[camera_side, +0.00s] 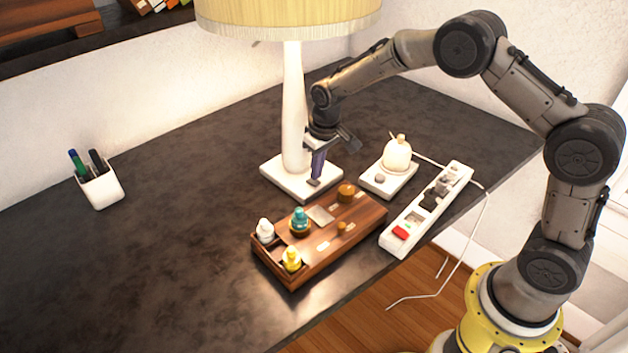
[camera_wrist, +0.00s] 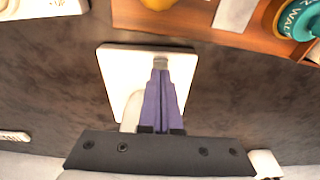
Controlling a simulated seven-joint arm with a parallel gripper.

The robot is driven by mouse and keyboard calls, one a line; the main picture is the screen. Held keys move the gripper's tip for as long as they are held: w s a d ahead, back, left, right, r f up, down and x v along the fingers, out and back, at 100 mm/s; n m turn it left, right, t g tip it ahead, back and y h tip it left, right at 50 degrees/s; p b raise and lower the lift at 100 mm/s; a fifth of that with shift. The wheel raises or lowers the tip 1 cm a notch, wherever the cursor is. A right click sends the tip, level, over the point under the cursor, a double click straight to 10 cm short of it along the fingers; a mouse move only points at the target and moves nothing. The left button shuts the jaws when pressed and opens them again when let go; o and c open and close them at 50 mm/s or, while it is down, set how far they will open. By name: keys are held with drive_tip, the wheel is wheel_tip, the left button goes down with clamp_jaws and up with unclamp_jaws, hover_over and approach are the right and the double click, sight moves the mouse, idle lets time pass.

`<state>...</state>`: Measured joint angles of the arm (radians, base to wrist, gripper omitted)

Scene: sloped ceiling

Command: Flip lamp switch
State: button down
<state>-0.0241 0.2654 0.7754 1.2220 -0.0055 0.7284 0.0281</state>
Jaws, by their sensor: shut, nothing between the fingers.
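The lamp has a cream shade (camera_side: 288,18), a white stem (camera_side: 293,105) and a square white base (camera_side: 282,183) on the dark desk. The shade looks bright. A small grey switch (camera_side: 314,183) sits near the base's front corner. My gripper (camera_side: 317,178) points down with its purple fingers shut, tips at or just above the switch; I cannot tell whether they touch. In the wrist view my gripper (camera_wrist: 160,72) is over the lamp base (camera_wrist: 118,70), its tips at a grey piece (camera_wrist: 160,61), and the fingers partly cover it.
A wooden box (camera_side: 325,255) with several small bottles stands in front of the base. To the right are a white device with a rounded top (camera_side: 397,155) and a power strip (camera_side: 398,242) with a red switch. A pen cup (camera_side: 102,187) stands left. Desk space left of the lamp is clear.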

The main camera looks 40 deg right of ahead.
sight(317, 183)
drive_tip(key=shift+f, duration=0.85)
idle(0.4)
drive_tip(key=shift+r, duration=3.5)
